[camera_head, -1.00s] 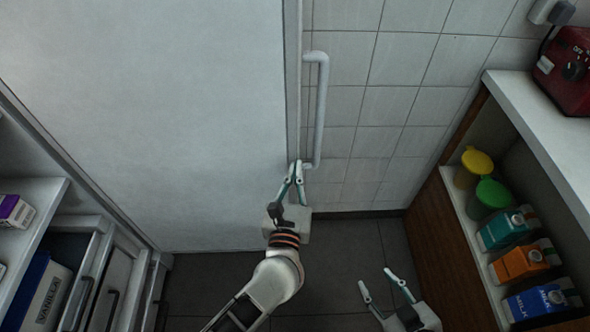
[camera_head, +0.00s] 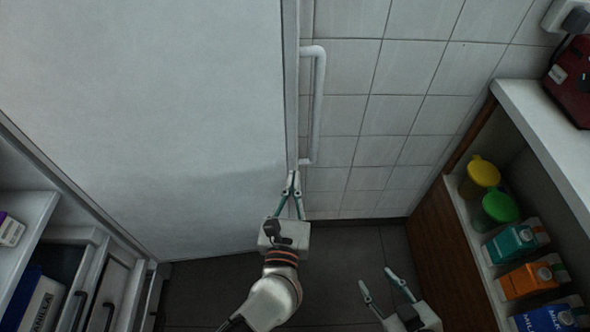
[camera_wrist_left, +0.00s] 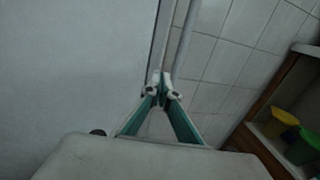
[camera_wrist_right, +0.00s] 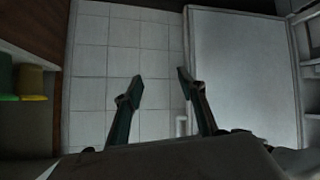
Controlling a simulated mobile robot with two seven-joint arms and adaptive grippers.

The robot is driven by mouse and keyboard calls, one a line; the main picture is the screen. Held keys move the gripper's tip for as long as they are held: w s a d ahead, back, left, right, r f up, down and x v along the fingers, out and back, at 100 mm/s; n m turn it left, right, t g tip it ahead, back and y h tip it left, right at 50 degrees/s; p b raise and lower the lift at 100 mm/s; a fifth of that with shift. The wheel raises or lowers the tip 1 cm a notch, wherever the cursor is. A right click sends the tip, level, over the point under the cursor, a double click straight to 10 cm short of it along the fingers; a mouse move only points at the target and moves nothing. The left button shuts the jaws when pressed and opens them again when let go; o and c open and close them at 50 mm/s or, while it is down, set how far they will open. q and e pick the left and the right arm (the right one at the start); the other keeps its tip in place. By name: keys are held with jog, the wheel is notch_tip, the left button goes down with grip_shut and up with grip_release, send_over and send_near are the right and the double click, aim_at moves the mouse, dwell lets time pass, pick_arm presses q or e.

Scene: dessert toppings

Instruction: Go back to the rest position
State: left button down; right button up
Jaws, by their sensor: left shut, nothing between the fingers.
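My left gripper (camera_head: 292,178) is shut and empty in the head view, with its fingertips just below the lower end of the white door handle (camera_head: 317,105). In the left wrist view (camera_wrist_left: 160,82) its fingertips meet, with the handle beyond them. I cannot tell whether they touch the door. My right gripper (camera_head: 375,277) is open and empty at the lower right of the head view, over the dark floor. Its spread fingers also show in the right wrist view (camera_wrist_right: 160,82).
The large white door (camera_head: 150,110) fills the left and centre. An open shelf (camera_head: 475,235) at right holds yellow-lidded (camera_head: 483,171) and green-lidded (camera_head: 499,206) jars and several cartons. Drawers (camera_head: 105,290) stand at lower left. The dark floor (camera_head: 335,265) is clear.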

pick_arm(q)
jog(key=s+a, duration=0.1)
jog(key=s, duration=0.7)
pick_arm(e)
jog(key=shift+w+r, duration=0.1)
pick_arm(q)
jog(key=shift+a, duration=0.1)
